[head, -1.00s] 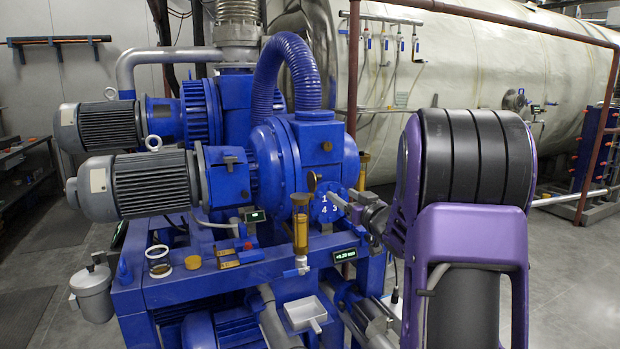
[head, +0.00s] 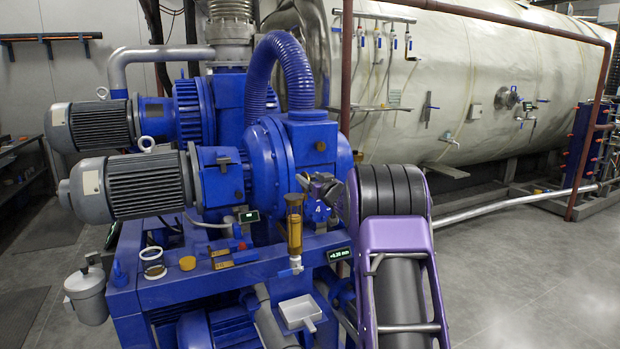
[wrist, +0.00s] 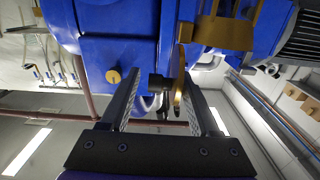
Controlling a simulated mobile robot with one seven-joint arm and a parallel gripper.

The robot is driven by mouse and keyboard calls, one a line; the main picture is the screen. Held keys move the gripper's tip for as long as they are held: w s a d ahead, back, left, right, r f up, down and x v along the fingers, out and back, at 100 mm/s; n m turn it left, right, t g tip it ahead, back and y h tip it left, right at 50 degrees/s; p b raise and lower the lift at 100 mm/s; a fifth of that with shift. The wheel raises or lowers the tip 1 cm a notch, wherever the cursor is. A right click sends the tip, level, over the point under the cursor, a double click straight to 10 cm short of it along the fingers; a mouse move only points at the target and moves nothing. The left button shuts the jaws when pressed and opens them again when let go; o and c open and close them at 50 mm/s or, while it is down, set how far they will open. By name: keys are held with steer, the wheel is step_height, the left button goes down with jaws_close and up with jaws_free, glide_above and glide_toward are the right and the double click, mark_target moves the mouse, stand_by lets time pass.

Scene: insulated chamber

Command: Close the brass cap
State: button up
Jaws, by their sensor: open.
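The brass cap (wrist: 178,80) shows nearly edge-on in the wrist view, as an upright disc with a dark stub on its left side. It stands between the two fingers of my gripper (wrist: 161,78), close to the right finger; I cannot tell whether they touch. The fingers are apart. In the head view my gripper (head: 308,183) is at the top of the brass sight glass (head: 294,228), and it hides the cap there. The glass is upright and holds amber liquid. Part of its brass frame (wrist: 225,32) shows at the top of the wrist view.
The blue pump (head: 268,165) stands close behind my gripper. A small display (head: 340,254), a yellow round lid (head: 187,263) and a glass jar (head: 152,264) are on the blue frame. A white tray (head: 300,312) is below. Open floor lies to the right.

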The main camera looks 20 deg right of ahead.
steer(key=shift+w, duration=0.2)
jaws_close()
